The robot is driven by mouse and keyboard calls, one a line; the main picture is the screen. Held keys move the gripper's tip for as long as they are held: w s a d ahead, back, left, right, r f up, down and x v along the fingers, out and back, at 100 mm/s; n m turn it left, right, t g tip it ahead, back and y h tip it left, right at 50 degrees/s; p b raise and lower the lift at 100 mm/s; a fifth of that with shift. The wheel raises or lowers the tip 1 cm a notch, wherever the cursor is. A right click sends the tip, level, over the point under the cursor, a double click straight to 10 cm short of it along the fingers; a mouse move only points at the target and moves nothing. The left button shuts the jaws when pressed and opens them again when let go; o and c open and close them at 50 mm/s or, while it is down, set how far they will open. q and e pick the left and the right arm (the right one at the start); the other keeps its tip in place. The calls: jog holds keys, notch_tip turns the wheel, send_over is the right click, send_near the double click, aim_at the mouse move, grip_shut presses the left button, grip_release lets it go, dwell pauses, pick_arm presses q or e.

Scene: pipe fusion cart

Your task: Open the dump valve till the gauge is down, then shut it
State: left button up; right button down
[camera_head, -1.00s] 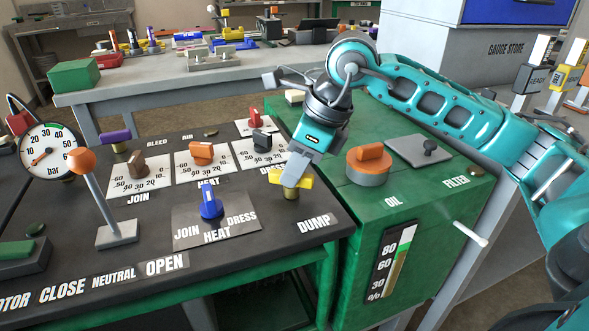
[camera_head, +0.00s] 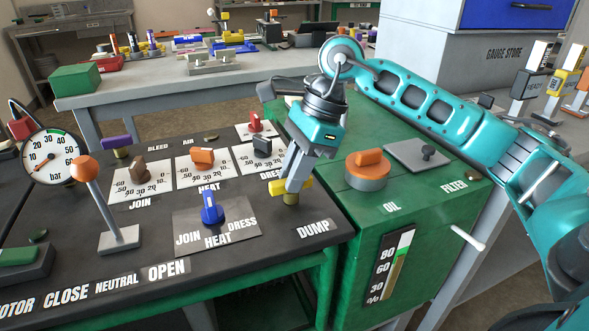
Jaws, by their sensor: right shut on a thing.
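The yellow dump valve handle (camera_head: 306,187) sits on a brass stem at the right edge of the black panel, above the DUMP label (camera_head: 314,230). My right gripper (camera_head: 291,184) reaches down from above and is shut on this handle, hiding its middle. The round bar gauge (camera_head: 50,156) stands at the panel's far left. Its red needle points to the lower left, below the 10 mark; the exact reading is too small to tell. My left gripper is not in view.
Near the valve are a blue selector (camera_head: 211,208), an orange knob (camera_head: 202,158) and a dark knob (camera_head: 262,145). An orange-balled lever (camera_head: 84,169) stands at left. The green oil unit (camera_head: 420,215) with its orange cap (camera_head: 369,158) lies to the right.

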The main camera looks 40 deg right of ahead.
dwell(0.4)
jog(key=c, duration=1)
grip_release()
jog(key=shift+c, duration=0.2)
pick_arm(q)
jog(key=p, duration=0.1)
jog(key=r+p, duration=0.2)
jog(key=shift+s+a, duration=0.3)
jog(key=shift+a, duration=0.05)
pick_arm(e)
jog(key=v, duration=1.3)
